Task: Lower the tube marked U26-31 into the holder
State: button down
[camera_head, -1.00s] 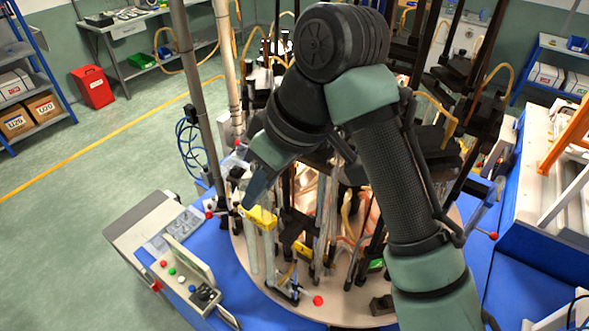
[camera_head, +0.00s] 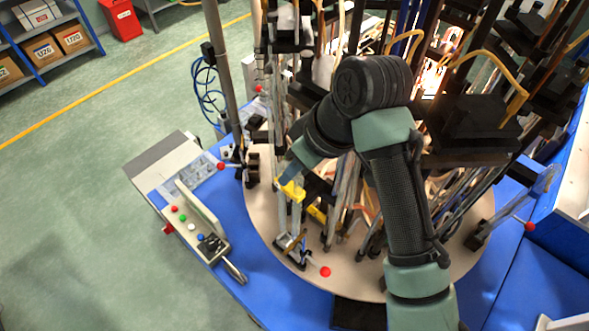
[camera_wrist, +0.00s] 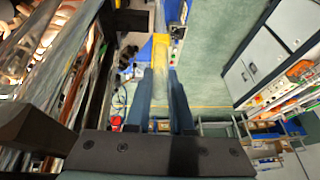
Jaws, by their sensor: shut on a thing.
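My gripper (camera_head: 289,180) is at the left edge of the round machine table, pointing down and left. In the wrist view its two blue fingers (camera_wrist: 161,98) are closed around a clear glass tube (camera_wrist: 160,88). A yellow piece (camera_wrist: 161,47) shows just beyond the fingertips, and also in the head view (camera_head: 293,191). I cannot read the U26-31 mark, nor tell whether the tube's lower end touches the holder.
Dark posts and clamps (camera_head: 465,125) of the machine crowd the right and back. A control box with coloured buttons (camera_head: 192,226) stands on the blue bench (camera_head: 265,285) at left. A red knob (camera_head: 325,271) sits near the table's front edge. Green floor at left is clear.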

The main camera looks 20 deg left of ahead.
aim_at(294, 196)
jog(key=shift+f+b, duration=1.85)
jog(key=shift+f, duration=0.5)
jog(key=shift+r, duration=0.1)
jog(key=shift+w+d+t, duration=0.1)
jog(key=shift+t, duration=0.2)
dwell(0.6)
jog(key=shift+f+b, duration=1.2)
jog(key=shift+f, duration=0.7)
dwell(1.2)
jog(key=c, duration=0.7)
grip_release()
jog(key=shift+r+p, duration=2.05)
jog(key=shift+r, duration=0.2)
